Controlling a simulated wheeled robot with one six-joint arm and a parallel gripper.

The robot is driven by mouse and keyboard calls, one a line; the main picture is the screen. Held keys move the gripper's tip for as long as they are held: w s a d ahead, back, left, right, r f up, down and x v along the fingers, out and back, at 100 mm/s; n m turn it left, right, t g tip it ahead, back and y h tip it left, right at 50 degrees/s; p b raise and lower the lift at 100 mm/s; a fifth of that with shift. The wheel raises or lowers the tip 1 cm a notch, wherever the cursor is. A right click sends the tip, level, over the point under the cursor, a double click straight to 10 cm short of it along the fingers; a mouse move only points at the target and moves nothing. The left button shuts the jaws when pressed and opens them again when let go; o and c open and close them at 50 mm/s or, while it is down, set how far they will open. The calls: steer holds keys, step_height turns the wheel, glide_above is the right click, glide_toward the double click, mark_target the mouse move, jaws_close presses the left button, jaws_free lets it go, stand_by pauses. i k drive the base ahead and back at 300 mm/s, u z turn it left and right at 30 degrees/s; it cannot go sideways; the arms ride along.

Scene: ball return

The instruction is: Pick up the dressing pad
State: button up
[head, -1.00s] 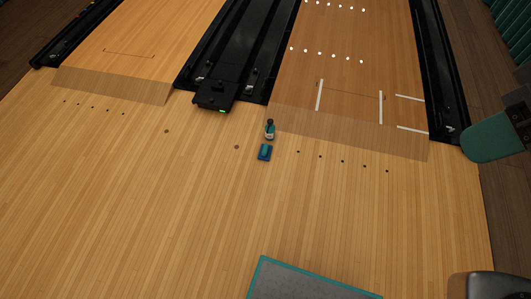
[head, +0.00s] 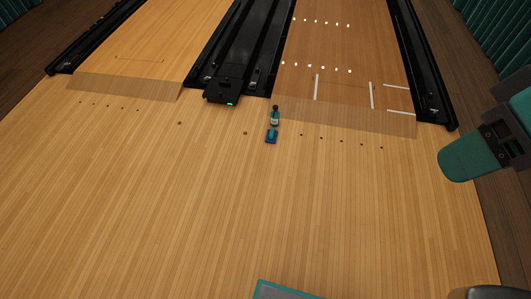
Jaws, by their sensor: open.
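A small blue item with a lighter teal top (head: 271,136), which looks like the dressing pad, lies on the pale wooden floor near the middle of the head view. It is too small to tell whether this is one piece or a pad on a holder. A small dark-capped bottle (head: 275,117) with a pale band stands just behind it. A teal and black part of my arm shows at the right, far from the pad.
A black ball return unit (head: 222,92) with a green light stands behind and left of the bottle. Black gutters (head: 415,70) border the lanes. The wooden floor (head: 200,200) in front of the pad is clear.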

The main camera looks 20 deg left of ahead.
mark_target(271, 134)
steer(key=u, duration=1.35)
steer(key=i, duration=1.75)
steer(key=z, duration=0.85)
steer(key=i, duration=0.9)
steer(key=z, duration=0.85)
